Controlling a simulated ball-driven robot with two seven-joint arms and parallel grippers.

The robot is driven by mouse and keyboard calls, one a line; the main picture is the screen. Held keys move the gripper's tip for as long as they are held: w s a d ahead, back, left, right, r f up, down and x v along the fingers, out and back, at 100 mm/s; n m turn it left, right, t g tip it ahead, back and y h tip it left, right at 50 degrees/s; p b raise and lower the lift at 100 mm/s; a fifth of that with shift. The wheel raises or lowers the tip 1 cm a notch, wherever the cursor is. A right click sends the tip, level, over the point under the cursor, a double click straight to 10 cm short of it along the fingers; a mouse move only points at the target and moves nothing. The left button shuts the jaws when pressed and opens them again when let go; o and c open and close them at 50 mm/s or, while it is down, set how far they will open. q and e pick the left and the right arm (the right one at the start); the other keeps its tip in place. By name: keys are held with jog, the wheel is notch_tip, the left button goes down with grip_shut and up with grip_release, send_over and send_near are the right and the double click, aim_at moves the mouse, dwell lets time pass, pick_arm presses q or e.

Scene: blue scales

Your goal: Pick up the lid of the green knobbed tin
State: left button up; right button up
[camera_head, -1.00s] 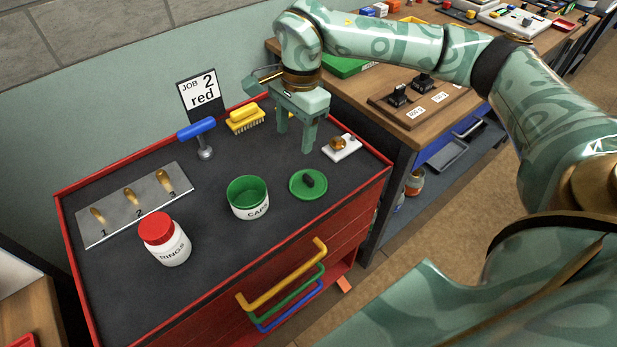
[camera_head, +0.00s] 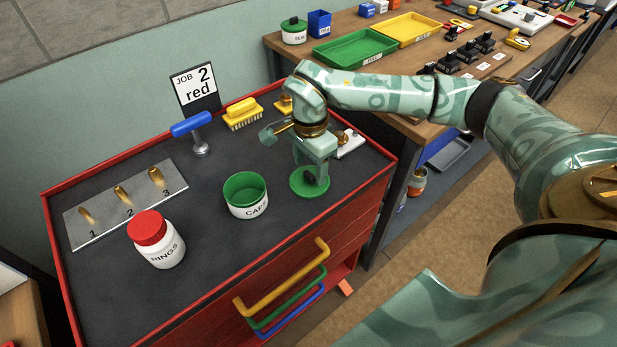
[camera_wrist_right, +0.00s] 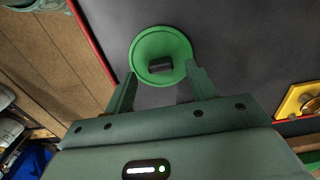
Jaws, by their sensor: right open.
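The round green lid (camera_head: 306,193) with a dark knob lies flat on the dark top of the red cabinet, beside the open white tin marked CAPS (camera_head: 247,203), which is green inside. My right gripper (camera_head: 310,176) is over the lid and hides part of it in the head view. In the right wrist view the lid (camera_wrist_right: 158,40) and its knob (camera_wrist_right: 160,65) show just beyond the two spread, empty fingertips (camera_wrist_right: 160,76). The knob lies between the finger lines; whether the fingers are level with it I cannot tell. My left gripper is not in view.
A red-capped RINGS jar (camera_head: 158,243), a numbered plate (camera_head: 125,205), a blue-handled tool (camera_head: 197,133) and a yellow brush (camera_head: 243,114) share the cabinet top. A white block with a brass knob (camera_head: 349,144) stands close behind the gripper. Another green-lidded tin (camera_head: 293,32) is on the back bench.

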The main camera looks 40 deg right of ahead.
notch_tip(320, 180, down, 2)
jog(key=shift+w+f, duration=0.1)
jog(key=c, duration=1.1)
jog(key=shift+o, duration=0.2)
jog(key=shift+r, duration=0.2)
